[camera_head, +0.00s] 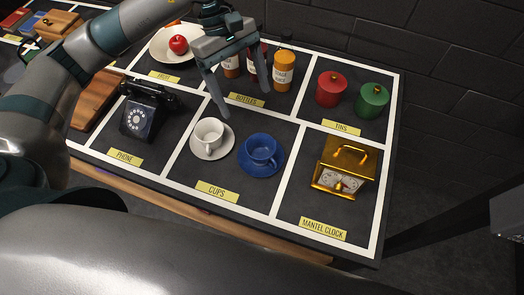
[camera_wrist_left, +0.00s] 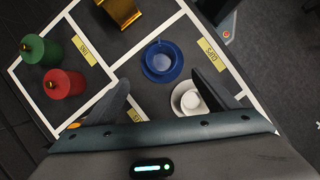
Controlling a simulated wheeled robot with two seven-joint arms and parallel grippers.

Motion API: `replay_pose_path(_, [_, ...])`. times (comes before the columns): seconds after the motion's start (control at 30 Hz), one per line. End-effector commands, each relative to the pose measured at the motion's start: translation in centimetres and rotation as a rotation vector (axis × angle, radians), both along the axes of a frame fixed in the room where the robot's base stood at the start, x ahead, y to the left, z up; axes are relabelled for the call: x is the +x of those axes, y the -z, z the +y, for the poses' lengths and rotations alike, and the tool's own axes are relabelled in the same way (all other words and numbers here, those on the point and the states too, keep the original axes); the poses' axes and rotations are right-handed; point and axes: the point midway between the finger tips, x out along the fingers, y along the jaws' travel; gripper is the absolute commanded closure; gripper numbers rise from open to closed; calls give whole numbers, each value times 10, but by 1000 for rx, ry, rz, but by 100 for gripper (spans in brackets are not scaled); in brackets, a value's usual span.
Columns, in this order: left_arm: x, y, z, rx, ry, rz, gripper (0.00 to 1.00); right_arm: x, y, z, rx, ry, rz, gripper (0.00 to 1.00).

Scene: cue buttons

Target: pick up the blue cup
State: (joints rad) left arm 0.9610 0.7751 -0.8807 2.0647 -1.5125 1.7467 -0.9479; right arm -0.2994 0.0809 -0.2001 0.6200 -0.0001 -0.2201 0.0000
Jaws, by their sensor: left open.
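The blue cup (camera_head: 262,148) stands upright on a blue saucer (camera_head: 257,171) in the CUPS compartment. Right beside it on the left is a white cup (camera_head: 208,134) on a white saucer (camera_head: 204,153). My left gripper (camera_head: 244,104) is open and empty, above the board between the bottles and the cups. In the left wrist view the blue cup (camera_wrist_left: 162,55) shows ahead of the spread fingers, and the white cup (camera_wrist_left: 192,100) is close to the right finger. My right gripper is not clearly seen.
A gold mantel clock (camera_head: 342,168) stands to the right of the cups. A black phone (camera_head: 145,112) is on the left. Bottles (camera_head: 283,66) stand behind, partly covered by my gripper. Red (camera_head: 330,89) and green (camera_head: 371,100) tins stand at the back right.

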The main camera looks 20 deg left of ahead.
Motion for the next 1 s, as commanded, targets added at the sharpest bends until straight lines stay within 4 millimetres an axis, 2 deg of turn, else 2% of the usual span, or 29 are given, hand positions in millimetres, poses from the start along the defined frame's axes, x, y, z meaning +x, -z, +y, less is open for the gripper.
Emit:
replay_pose_path(0.23, [-2,9,-3,0,0,1,19,-2,2,0,0,0,2,100])
replay_pose_path(0.43, [-8,36,-12,1,1,3,19,2,5,1,3,0,-8,100])
replay_pose_path(0.8, [-22,96,-33,-1,1,3,19,38,5,14,24,-5,-85,100])
replay_pose_path(1.0, [-25,112,-39,-1,0,1,19,49,3,22,35,-6,-109,100])
